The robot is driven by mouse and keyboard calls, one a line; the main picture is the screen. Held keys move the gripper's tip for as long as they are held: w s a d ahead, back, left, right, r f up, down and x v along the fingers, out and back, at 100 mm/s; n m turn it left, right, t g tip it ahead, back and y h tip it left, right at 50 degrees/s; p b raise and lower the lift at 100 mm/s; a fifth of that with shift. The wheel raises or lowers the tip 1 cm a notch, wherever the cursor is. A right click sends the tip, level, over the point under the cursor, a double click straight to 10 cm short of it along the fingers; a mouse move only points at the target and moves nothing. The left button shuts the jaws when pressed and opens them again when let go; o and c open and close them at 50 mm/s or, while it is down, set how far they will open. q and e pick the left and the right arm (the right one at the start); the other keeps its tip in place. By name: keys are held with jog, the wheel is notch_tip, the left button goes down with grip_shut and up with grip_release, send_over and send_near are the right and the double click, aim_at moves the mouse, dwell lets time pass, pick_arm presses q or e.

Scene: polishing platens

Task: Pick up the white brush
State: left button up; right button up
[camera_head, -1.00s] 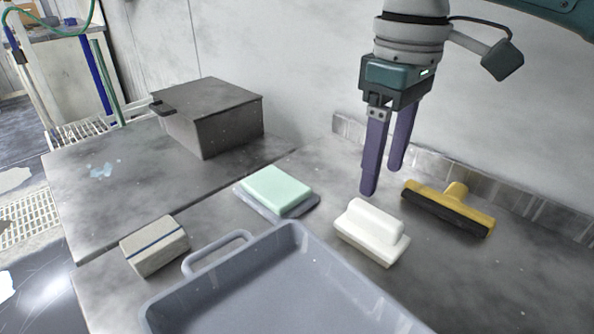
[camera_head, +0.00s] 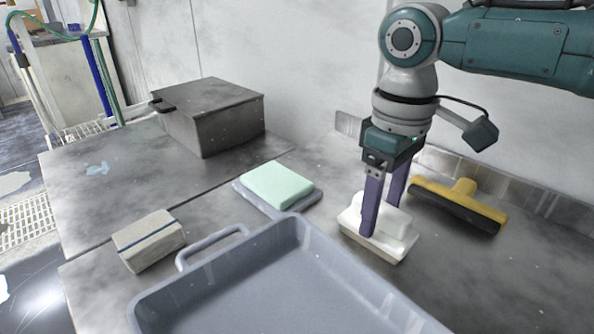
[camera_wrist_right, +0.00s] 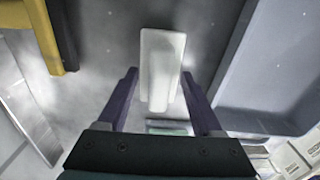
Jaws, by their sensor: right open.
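The white brush (camera_head: 402,245) lies on the grey metal table, with its raised white handle upward. My right gripper (camera_head: 379,226) is lowered over it, with one purple finger in front of the handle and the other behind it. In the right wrist view the brush (camera_wrist_right: 162,60) shows between the two spread fingers of the right gripper (camera_wrist_right: 165,78), with gaps on both sides. The right gripper is open and holds nothing. My left gripper is in neither view.
A grey tray (camera_head: 214,295) stands in front of the brush. A yellow squeegee (camera_head: 462,191) lies behind it to the right. A green pad (camera_head: 277,185), a beige block (camera_head: 148,240) and a metal box (camera_head: 235,130) are further left. The wall is behind.

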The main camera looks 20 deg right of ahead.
grip_shut()
dwell(0.4)
jog(key=shift+r, duration=0.1)
